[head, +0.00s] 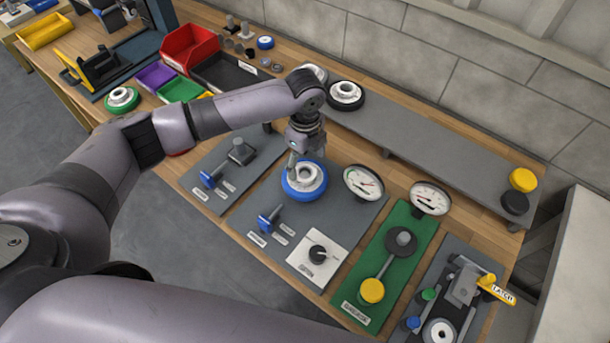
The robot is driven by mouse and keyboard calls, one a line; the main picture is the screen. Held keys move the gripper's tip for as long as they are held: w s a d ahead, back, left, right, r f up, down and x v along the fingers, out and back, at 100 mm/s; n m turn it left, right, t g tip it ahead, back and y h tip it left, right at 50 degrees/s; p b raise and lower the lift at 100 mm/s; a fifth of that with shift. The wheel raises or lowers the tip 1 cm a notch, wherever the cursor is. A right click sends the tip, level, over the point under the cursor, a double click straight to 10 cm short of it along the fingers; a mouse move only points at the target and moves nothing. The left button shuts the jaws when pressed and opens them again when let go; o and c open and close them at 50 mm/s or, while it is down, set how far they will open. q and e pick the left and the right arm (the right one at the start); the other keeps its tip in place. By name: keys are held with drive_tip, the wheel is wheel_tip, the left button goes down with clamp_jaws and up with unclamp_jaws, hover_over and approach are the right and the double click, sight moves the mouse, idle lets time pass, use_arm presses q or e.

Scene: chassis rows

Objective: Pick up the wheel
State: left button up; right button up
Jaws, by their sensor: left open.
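A blue-rimmed wheel (318,189) with a pale hub lies flat on a grey panel in the middle of the bench. My left gripper (294,163) points down at the hub's far left side. It is open, and its fingers are small and partly hidden by its own body. I cannot tell if they touch the wheel. A black-rimmed wheel (345,93) sits on the grey raised shelf behind, and a green-rimmed wheel (122,98) lies at the left of the bench. My right gripper does not show.
Two dial gauges (364,182) (430,197) stand right of the blue wheel. A blue-handled lever (270,218) and a black knob (318,252) are in front. The raised shelf (430,143) and wall stand behind. Red (190,47) and other bins are at back left.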

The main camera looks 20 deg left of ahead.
sight(305, 174)
use_arm(q)
drive_tip(key=shift+s+f+p, duration=0.2)
drive_tip(key=shift+f+p, duration=0.15)
drive_tip(key=shift+f, duration=1.5)
drive_tip(key=shift+c, duration=0.4)
drive_tip(key=shift+r, duration=0.1)
drive_tip(key=c, duration=1.5)
